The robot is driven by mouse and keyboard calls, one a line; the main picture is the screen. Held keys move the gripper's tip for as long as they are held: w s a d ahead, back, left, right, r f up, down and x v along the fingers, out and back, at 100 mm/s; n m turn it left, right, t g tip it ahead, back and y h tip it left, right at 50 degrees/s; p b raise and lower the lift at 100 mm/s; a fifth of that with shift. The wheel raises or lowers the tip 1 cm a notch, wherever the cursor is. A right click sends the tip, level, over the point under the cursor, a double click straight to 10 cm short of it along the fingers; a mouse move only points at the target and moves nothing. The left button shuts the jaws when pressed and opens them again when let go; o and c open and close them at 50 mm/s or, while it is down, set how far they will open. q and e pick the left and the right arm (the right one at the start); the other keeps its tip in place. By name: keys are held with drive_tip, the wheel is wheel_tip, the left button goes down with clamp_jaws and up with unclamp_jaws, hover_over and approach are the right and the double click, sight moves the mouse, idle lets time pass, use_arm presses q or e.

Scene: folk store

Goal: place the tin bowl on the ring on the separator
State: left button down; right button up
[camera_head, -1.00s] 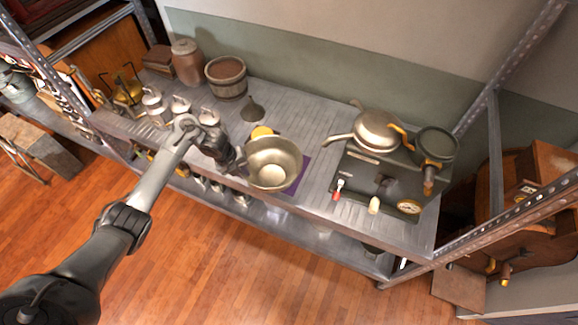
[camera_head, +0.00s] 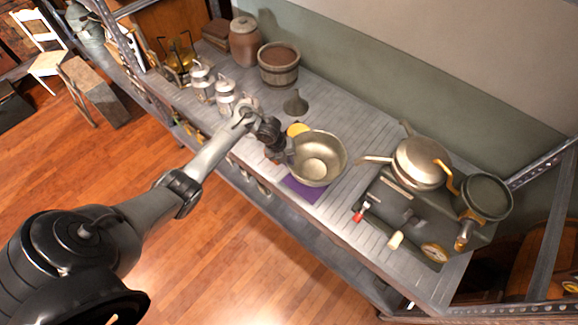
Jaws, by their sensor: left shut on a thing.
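The tin bowl (camera_head: 325,147) is a wide, dull metal bowl, upright or nearly so, above the shelf top. My left gripper (camera_head: 286,150) is shut on its left rim. The bowl overlaps a purple cloth (camera_head: 302,190) and a yellow round thing (camera_head: 297,129) in the view. The gap beneath the bowl is hard to judge. I cannot pick out the separator or its ring with certainty. My right gripper is not in view.
A stove (camera_head: 395,200) with a lidded pan (camera_head: 420,160) and a dark pot (camera_head: 487,195) stands right. A funnel (camera_head: 295,104), a wooden tub (camera_head: 279,66), a brown jar (camera_head: 244,42) and metal canisters (camera_head: 202,82) stand left. Between funnel and pan the shelf is mostly clear.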

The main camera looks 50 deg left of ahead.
use_arm(q)
wheel_tip(320, 180, down, 4)
drive_tip(key=shift+r+b, duration=0.25)
drive_tip(key=shift+b, duration=0.25)
drive_tip(key=shift+w, duration=0.1)
drive_tip(key=shift+f, duration=0.15)
drive_tip(key=c, duration=1.2)
unclamp_jaws()
